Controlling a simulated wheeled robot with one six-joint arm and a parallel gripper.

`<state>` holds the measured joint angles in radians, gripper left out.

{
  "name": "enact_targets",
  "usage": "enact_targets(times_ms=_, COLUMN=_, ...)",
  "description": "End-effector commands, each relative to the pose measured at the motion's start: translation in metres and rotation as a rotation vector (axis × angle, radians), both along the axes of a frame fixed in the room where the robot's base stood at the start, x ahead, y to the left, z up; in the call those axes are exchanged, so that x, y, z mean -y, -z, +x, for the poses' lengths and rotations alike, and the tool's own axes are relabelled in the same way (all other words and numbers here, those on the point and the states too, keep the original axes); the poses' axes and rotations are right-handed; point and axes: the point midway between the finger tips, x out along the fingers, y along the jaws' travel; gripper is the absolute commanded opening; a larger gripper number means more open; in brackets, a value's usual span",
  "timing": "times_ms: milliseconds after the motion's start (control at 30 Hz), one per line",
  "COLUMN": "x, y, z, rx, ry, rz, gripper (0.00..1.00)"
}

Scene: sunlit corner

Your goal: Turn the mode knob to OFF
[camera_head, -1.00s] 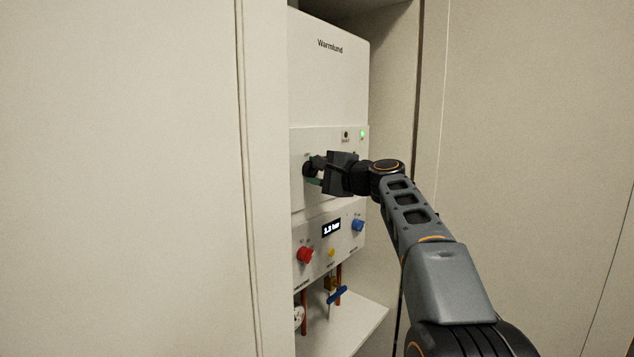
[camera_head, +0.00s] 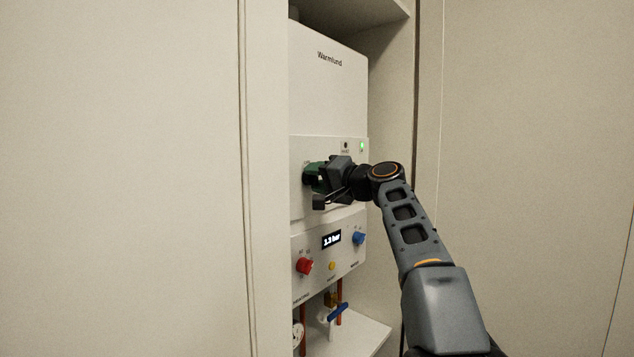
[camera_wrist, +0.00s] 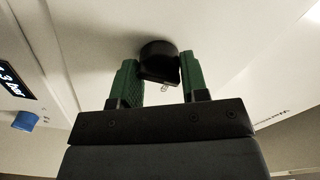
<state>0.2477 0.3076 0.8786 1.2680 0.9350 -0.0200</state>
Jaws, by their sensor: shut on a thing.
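The mode knob, a round black knob (camera_wrist: 158,62) on the white boiler front, shows between my two green fingers in the wrist view. My gripper (camera_wrist: 162,78) is shut on it, one finger on each side. A small pale marking shows just beyond the knob, too small to read. In the head view my gripper (camera_head: 314,177) covers the knob, at the left of the boiler's (camera_head: 329,95) middle panel. The gripper is rolled at a slant there.
Below are a red knob (camera_head: 304,266), a blue knob (camera_head: 358,239), a yellow button (camera_head: 332,266) and a pressure display (camera_head: 331,240). A green light (camera_head: 362,147) glows at upper right. A blue valve handle (camera_head: 338,312) sits beneath. Cupboard walls stand close on both sides.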

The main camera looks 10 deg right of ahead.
Motion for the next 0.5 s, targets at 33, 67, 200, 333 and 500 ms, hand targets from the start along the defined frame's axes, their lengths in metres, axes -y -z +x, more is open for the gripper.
enact_targets(times_ms=33, x=-0.0009, y=0.0014, z=0.0001, rx=0.004, ry=-0.003, rz=-0.008, gripper=0.17)
enact_targets(times_ms=67, x=-0.0008, y=0.0015, z=0.0002, rx=0.007, ry=-0.003, rz=-0.014, gripper=0.17)
enact_targets(times_ms=200, x=-0.0008, y=0.0012, z=0.0001, rx=0.016, ry=-0.003, rz=-0.027, gripper=0.17)
enact_targets(times_ms=333, x=-0.0008, y=0.001, z=0.0001, rx=0.018, ry=-0.003, rz=-0.03, gripper=0.17)
enact_targets(times_ms=500, x=-0.0008, y=0.001, z=0.0001, rx=0.018, ry=-0.003, rz=-0.03, gripper=0.17)
